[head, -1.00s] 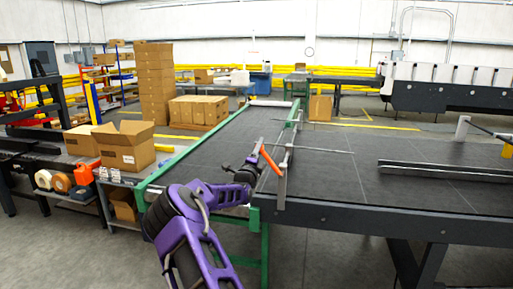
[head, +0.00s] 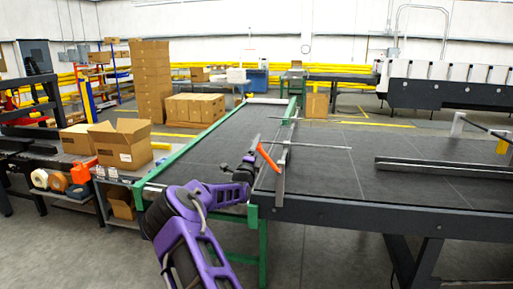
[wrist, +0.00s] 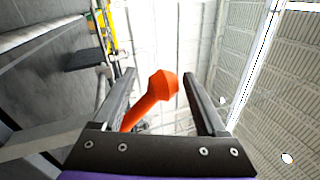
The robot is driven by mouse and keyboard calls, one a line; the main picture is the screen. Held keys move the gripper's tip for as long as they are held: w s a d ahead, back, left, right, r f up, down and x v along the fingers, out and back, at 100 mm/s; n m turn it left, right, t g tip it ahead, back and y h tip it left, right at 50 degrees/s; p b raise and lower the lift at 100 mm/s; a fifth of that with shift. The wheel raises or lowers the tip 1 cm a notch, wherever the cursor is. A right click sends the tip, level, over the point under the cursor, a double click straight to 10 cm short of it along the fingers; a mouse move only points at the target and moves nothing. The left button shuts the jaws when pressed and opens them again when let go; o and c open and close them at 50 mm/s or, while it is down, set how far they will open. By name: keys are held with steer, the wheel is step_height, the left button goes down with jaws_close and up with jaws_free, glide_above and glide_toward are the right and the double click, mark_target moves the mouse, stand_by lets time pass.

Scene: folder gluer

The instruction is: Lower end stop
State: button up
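The end stop appears to be the grey upright (head: 281,180) with thin rods at the near edge of the dark table. Its orange handle (head: 268,158) slants up and to the left. My gripper (head: 254,148) is at the handle, just left of the upright. In the wrist view, the handle (wrist: 150,100) with its wider knob end lies between the two dark fingers of my gripper (wrist: 159,76). The fingers are open, with a clear gap between the knob and the right finger. The handle's lower end is partly hidden by the left finger and the gripper body.
The dark table (head: 335,180) runs to the right, with a long dark rail (head: 440,168) on it. A green-framed belt (head: 215,135) runs back on the left. An open cardboard box (head: 122,145) stands left of it. Floor shows in front.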

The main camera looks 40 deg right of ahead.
steer(key=shift+r, duration=0.1)
steer(key=v, duration=1.7)
steer(key=shift+a, duration=0.2)
steer(key=shift+s, duration=0.15)
steer(key=shift+r, duration=0.1)
